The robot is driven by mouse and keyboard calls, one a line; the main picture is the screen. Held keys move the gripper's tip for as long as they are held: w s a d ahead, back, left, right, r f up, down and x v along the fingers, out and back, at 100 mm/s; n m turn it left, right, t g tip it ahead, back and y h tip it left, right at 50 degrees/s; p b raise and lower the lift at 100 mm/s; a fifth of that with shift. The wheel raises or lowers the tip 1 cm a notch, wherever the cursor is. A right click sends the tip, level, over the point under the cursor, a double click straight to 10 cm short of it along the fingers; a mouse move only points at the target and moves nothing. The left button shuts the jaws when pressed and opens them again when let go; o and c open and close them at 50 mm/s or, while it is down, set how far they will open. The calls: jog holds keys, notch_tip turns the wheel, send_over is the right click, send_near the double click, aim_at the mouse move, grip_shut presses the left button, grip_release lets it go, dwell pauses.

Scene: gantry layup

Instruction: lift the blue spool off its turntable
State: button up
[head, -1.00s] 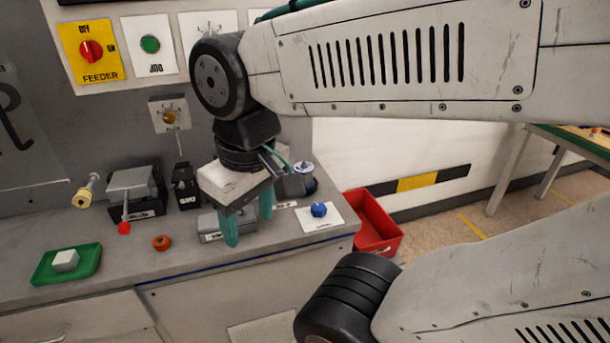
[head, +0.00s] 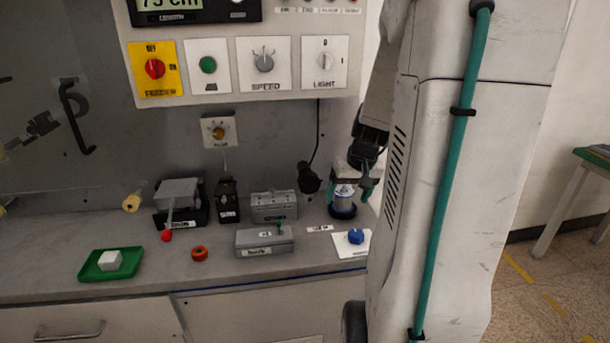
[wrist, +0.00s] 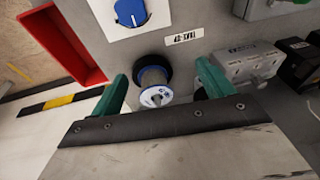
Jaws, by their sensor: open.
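The spool (wrist: 155,82) stands on a dark round turntable (wrist: 158,60) in the wrist view. It has a pale end flange with a blue rim and a grey winding. In the head view the spool (head: 344,196) is at the bench's back right, partly covered by my gripper (head: 350,188), and the turntable (head: 342,212) shows below it. My gripper's two green fingers (wrist: 162,72) are open, one on each side of the spool, with gaps showing in the wrist view. Nothing is held.
A white plate with a blue knob (head: 355,237) lies in front of the turntable. Grey fixtures (head: 264,240) stand to the left. An orange ring (head: 199,253) and a green tray (head: 88,270) with a white block lie farther left. A red bin (wrist: 62,45) is beside the bench.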

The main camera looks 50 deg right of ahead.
aim_at(345, 193)
jog(key=shift+n+t+h, duration=0.6)
jog(key=shift+h, duration=0.2)
jog(key=w+d, duration=0.1)
jog(key=d, duration=0.1)
jog(key=w+d+r, duration=0.1)
jog(key=d, duration=0.1)
jog(key=shift+w, duration=0.3)
jog(key=shift+w+d, duration=0.1)
jog(key=shift+d, duration=0.05)
jog(key=x, duration=0.7)
jog(key=shift+w+f, duration=0.1)
jog(key=shift+f, duration=0.25)
jog(key=c, duration=1.2)
jog(key=shift+r, duration=0.15)
jog(key=shift+r, duration=4.3)
jog(key=shift+r, duration=1.65)
